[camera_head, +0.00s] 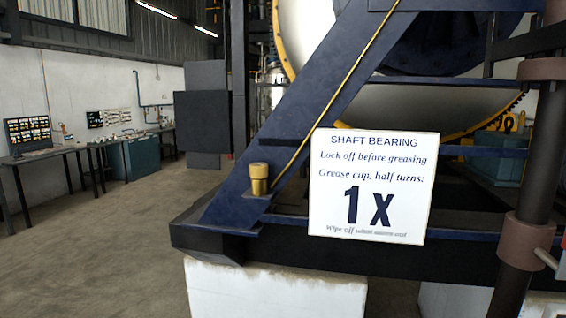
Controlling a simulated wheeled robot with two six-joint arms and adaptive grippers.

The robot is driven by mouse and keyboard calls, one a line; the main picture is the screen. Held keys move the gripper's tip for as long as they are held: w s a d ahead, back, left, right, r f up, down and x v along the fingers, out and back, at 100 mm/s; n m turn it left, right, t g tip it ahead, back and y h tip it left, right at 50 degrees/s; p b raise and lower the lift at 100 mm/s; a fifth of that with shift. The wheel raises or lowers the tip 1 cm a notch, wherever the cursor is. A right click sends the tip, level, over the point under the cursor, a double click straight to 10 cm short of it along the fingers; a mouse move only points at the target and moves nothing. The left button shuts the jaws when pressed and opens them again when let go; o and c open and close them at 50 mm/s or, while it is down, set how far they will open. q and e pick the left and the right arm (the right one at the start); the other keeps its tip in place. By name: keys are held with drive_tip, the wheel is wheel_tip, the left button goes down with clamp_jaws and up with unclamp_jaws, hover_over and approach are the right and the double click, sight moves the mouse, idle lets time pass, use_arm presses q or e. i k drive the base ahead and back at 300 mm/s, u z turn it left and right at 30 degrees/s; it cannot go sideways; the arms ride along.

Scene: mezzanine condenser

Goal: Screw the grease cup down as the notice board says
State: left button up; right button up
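The brass grease cup (259,179) stands upright on the foot of the dark blue slanted frame, left of the notice board. It has a wider cap on a narrower body. The white notice board (374,187) reads "SHAFT BEARING", "Lock off before greasing", "Grease cup, half turns: 1 x". Its bottom line begins "Wipe off" and the rest is too small to read surely. Neither of my grippers is in view.
The blue slanted beam (315,105) with a thin yellow rod rises behind the cup. A dark horizontal beam (400,262) rests on a white block (275,292). A dark vertical pipe (535,170) stands at right. Floor at left is clear, with benches (60,152) along the wall.

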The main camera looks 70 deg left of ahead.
sight(257, 171)
drive_tip(key=u, duration=0.8)
drive_tip(key=i, duration=0.95)
drive_tip(key=u, duration=1)
